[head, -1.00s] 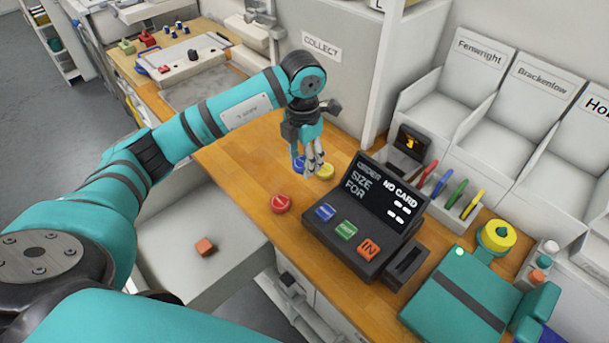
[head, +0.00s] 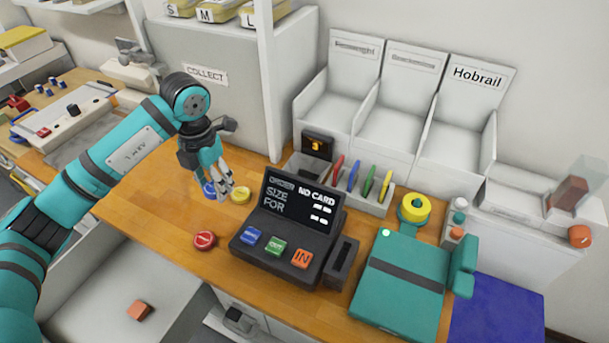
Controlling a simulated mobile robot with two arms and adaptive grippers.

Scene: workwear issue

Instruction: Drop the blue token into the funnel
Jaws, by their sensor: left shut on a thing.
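I cannot tell whether the token still touches the counter. A yellow token (head: 240,196) lies just right of the fingers, and a red token (head: 205,240) lies nearer on the counter. I cannot make out a funnel for certain in the head view. My right gripper is not in view.
The black order terminal (head: 284,229) stands right of the tokens. An open drawer (head: 95,300) with an orange block (head: 140,311) is at lower left.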

